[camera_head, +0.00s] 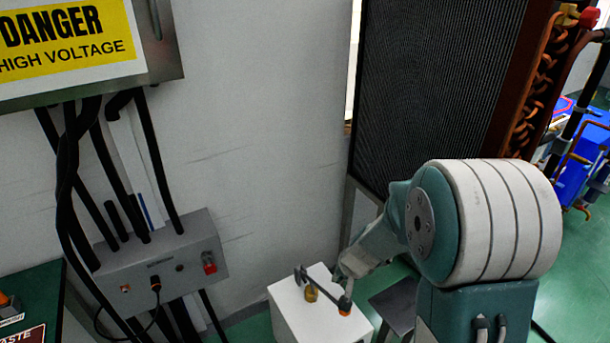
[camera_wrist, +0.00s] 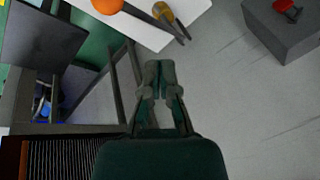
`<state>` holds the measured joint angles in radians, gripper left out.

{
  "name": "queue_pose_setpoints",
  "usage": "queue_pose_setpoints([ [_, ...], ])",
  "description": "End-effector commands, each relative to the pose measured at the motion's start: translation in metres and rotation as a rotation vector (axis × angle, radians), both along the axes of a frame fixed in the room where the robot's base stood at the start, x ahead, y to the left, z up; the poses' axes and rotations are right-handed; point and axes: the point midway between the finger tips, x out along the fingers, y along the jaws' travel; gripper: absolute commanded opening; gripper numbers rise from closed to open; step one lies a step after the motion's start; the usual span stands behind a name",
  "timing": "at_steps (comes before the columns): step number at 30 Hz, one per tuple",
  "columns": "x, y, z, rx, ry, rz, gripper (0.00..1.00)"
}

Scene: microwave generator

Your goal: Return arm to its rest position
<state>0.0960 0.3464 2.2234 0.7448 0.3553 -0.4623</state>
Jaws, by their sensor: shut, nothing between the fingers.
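My gripper (camera_wrist: 160,70) is in the middle of the wrist view, with its two fingers together and nothing between them. In the head view my teal and white arm fills the lower right and reaches away, its far end at the white stand (camera_head: 290,318). The white stand also shows at the top of the wrist view (camera_wrist: 190,12). The fingertips are hard to make out in the head view. In the wrist view the fingers appear apart from the stand and the things on it.
A grey control box (camera_head: 160,265) with a red switch (camera_head: 208,262) and black cables is on the left wall. A dark finned radiator (camera_head: 430,90) stands behind my arm.

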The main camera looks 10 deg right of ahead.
Motion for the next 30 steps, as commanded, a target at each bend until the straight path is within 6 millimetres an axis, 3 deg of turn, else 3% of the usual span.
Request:
queue_pose_setpoints([
  [5, -0.007, 0.006, 0.029, -0.002, -0.029, 0.035, 0.0],
  [11, -0.037, 0.017, 0.094, -0.025, -0.08, 0.121, 0.0],
  [21, -0.111, 0.021, 0.174, -0.126, -0.139, 0.225, 0.0],
  [30, -0.183, 0.007, 0.216, -0.262, -0.185, 0.247, 0.0],
])
